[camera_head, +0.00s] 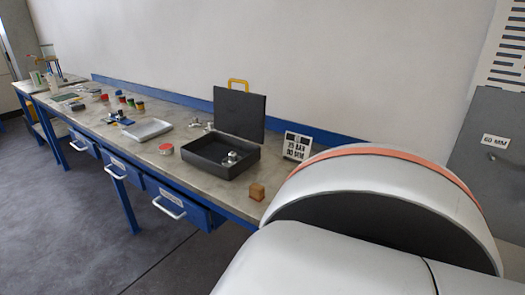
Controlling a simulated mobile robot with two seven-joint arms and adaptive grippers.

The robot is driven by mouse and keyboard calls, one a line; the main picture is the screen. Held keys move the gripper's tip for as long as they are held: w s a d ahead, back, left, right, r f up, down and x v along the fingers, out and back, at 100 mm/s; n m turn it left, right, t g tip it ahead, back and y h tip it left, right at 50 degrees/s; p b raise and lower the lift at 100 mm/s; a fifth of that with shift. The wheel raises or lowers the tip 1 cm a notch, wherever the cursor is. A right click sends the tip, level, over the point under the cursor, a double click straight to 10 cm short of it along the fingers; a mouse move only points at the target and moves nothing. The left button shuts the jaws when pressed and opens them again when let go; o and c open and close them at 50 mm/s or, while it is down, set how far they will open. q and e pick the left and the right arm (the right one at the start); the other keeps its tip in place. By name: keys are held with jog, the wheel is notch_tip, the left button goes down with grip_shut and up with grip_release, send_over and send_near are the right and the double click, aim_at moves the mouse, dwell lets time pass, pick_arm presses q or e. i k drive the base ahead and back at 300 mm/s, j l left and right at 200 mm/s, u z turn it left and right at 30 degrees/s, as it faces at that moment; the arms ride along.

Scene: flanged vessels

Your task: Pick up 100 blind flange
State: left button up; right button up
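I cannot pick out a blind flange marked 100 in the head view. An open black case (205,150) on the workbench holds small shiny metal parts (232,158), too small to identify. A round tin or disc with a red top (166,149) lies left of the case. Neither of my grippers is in view. A large white rounded part with an orange band, which looks like one of my arm links, fills the lower right and hides the near end of the bench.
The long workbench (188,176) runs along the wall, with blue drawers (180,203) below. On it are a silver tray (146,130), a sign (297,146), a small brown block (257,191) and several small items farther off. A grey cabinet (495,120) stands right. The floor (60,210) at left is clear.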

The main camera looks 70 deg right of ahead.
aim_at(232, 159)
jog(key=i+z, duration=0.3)
jog(key=i, duration=1.1)
jog(key=i+z, duration=0.15)
jog(key=z, duration=0.25)
jog(key=i+z, duration=0.1)
jog(key=z, duration=0.3)
jog(key=i+j+z, duration=0.15)
jog(key=z, duration=0.25)
